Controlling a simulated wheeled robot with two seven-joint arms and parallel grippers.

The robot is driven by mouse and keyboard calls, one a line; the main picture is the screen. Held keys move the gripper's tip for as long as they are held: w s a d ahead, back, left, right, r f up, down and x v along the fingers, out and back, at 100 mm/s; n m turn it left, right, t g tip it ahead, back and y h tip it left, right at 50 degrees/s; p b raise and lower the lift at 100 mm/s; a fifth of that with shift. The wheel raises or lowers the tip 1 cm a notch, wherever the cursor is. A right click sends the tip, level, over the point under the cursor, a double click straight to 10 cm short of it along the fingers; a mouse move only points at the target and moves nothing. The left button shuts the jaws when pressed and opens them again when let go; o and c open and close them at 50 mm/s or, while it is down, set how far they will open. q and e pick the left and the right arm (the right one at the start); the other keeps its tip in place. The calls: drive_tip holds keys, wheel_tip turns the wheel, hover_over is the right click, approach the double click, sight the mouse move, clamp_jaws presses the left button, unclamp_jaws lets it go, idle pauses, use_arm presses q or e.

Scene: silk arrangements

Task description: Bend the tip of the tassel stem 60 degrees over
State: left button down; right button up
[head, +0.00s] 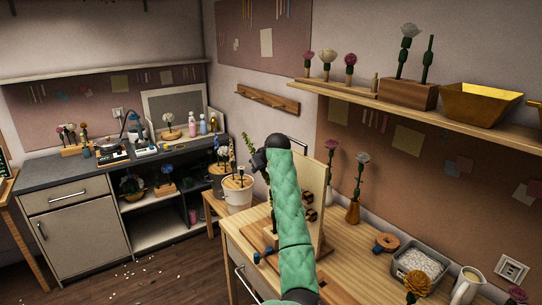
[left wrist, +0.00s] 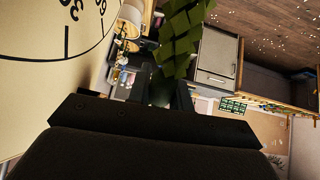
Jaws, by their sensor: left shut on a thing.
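My left gripper (head: 258,160) is in the middle of the head view, at the end of my green-sleeved arm, beside an upright pale board (head: 318,178) on the wooden table. A leafy green tassel (head: 251,143) shows just left of the gripper; it also fills the top middle of the left wrist view (left wrist: 180,45), just beyond the dark fingers. The gripper is shut on the tassel stem near its tip. My arm hides most of the stem and its bend angle cannot be read. Part of a marked dial (left wrist: 65,20) shows on the board. My right gripper is not in view.
A wooden block (head: 262,242) with a blue knob stands at the board's foot. White pots (head: 238,196) stand left, behind the table.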

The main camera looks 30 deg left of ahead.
use_arm(q)
drive_tip(key=shift+w+a+f+g+h, duration=0.15)
drive_tip(key=shift+a+f+g+h, duration=0.15)
drive_tip(key=shift+f+h, duration=0.45)
drive_tip(key=shift+r, duration=0.1)
drive_tip(key=shift+w+a+f+g+h, duration=0.1)
drive_tip(key=shift+f+g+h, duration=0.05)
drive_tip(key=shift+f+h, duration=0.25)
drive_tip(key=shift+w+a+f+g+h, duration=0.15)
drive_tip(key=shift+f+h, duration=0.15)
drive_tip(key=shift+h, duration=0.15)
drive_tip(key=shift+s, duration=0.1)
drive_tip(key=shift+f, duration=0.2)
drive_tip(key=shift+s+d+r+y, duration=0.15)
drive_tip(key=shift+r+y, duration=0.15)
drive_tip(key=shift+r, duration=0.25)
